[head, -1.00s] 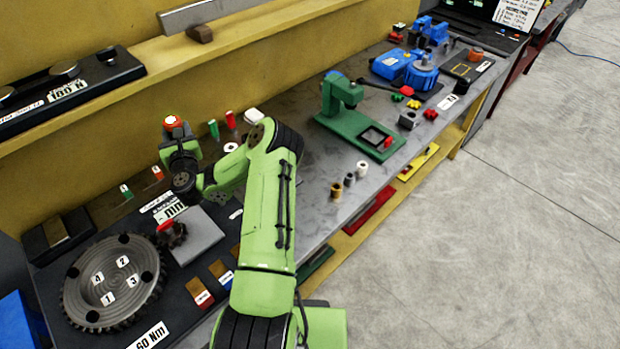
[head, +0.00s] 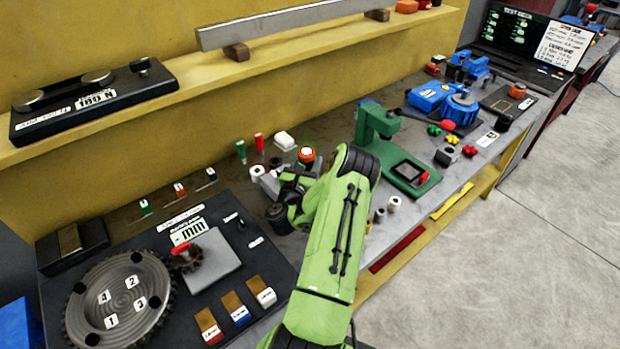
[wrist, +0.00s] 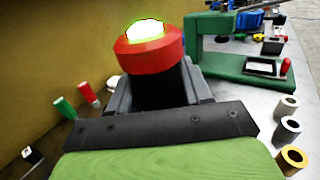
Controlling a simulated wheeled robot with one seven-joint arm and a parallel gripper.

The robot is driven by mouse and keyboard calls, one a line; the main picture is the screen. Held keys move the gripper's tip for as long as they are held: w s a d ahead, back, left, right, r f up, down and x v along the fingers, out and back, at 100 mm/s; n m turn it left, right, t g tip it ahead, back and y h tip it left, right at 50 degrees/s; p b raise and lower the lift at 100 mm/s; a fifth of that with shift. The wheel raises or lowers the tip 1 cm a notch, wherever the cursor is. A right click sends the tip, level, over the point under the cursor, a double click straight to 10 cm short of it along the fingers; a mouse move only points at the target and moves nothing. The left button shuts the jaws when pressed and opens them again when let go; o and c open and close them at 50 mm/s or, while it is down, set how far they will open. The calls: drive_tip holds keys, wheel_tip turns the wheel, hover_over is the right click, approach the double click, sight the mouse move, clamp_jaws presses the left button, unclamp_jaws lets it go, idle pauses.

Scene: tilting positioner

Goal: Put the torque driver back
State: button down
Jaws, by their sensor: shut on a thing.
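My gripper (head: 297,180) is shut on the torque driver (head: 306,154), which has a red collar and a pale top. In the wrist view the driver (wrist: 150,50) shows its red collar, a bright white top with a green rim, and a black body between the grey jaws of my gripper (wrist: 162,95). The driver's lower end is hidden behind my gripper and wrist. My gripper is over the bench, between the dark board (head: 270,262) at left and the green press (head: 376,130) at right.
A green-handled tool (head: 240,148) and a red-handled tool (head: 259,142) stand close behind my gripper, near the yellow wall. Small cylinders (head: 393,204) stand near the bench's front edge. A round toothed plate (head: 125,285) lies at left. A shelf (head: 230,72) runs above.

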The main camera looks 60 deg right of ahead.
drive_tip(key=shift+f, duration=1.4)
drive_tip(key=shift+f, duration=0.15)
drive_tip(key=c, duration=0.9)
unclamp_jaws()
drive_tip(key=shift+f+b, duration=0.1)
drive_tip(key=shift+b, duration=0.2)
drive_tip(key=shift+c, duration=0.2)
drive_tip(key=o, duration=0.5)
drive_tip(key=shift+a, duration=0.1)
drive_tip(key=shift+c, duration=0.2)
